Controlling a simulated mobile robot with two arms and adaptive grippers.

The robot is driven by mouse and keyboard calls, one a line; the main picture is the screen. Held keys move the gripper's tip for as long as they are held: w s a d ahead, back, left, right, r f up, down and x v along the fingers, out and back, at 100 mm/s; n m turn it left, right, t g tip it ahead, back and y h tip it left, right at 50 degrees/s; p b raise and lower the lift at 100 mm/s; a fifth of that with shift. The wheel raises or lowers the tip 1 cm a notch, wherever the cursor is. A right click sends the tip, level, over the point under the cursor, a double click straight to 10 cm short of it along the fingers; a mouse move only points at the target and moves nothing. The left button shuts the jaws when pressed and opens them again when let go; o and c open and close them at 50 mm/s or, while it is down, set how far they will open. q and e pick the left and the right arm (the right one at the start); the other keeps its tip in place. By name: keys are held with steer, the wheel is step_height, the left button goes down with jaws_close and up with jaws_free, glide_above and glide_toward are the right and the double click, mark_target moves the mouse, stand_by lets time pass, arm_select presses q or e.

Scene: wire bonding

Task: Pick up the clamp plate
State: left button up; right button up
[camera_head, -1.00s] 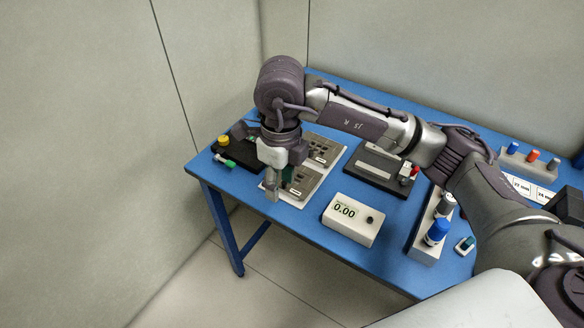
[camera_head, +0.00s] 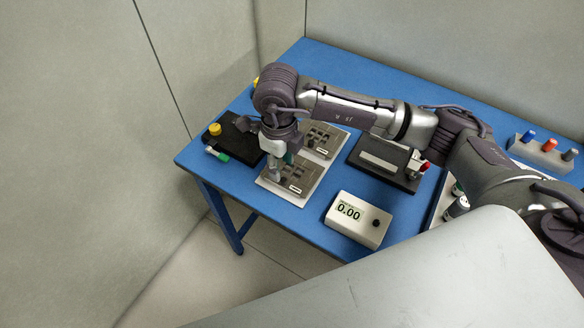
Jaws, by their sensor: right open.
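Two grey plates with dark cut-outs lie on a pale flat base (camera_head: 313,190) at the left of the blue table. One is the front grey plate (camera_head: 299,178) and the other the rear grey plate (camera_head: 322,139). I cannot tell for sure which is the clamp plate. My right gripper (camera_head: 275,174) is open and points down at the left edge of the front plate, hiding part of it. I cannot tell whether its fingers touch anything. My left gripper is out of view.
A black block (camera_head: 233,140) with a yellow knob stands left of the gripper. A dark fixture (camera_head: 384,164) lies to the right. A white box (camera_head: 357,219) reading 0.00 stands in front. A rack (camera_head: 541,153) holds coloured pegs. The back of the blue table (camera_head: 335,66) is clear.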

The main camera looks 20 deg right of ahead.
mark_target(283, 180)
steer(key=f+p, duration=0.1)
steer(key=f, duration=0.1)
steer(key=shift+s+f+p, duration=0.2)
steer(key=shift+f+p, duration=0.1)
steer(key=shift+p, duration=0.1)
step_height(283, 180, down, 2)
steer(key=shift+d+f, duration=0.1)
steer(key=shift+f, duration=0.25)
steer(key=shift+w, duration=0.1)
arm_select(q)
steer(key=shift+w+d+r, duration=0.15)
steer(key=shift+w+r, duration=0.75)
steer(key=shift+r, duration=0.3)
arm_select(e)
jaws_close()
